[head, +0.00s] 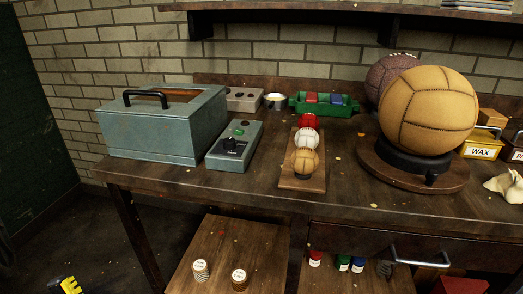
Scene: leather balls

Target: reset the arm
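My arm and my gripper are not seen in the head view, so I cannot see the gripper's state. The wooden workbench (225,183) stands in front of me. On it, a large tan leather ball (428,108) rests on a black holder on a round wooden base (386,177). A dark brown ball (381,75) shows partly behind it. A wooden rack (302,185) holds a small tan ball (305,161), a white ball (299,138) and a red ball (309,121) in a row.
A blue-grey box (150,130) with a black handle and a control box (234,147) stand at the left. A green tray (322,106) is at the back. A box marked WAX (481,147) is at the right. Low shelves (230,255) hold small stacks and bottles.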

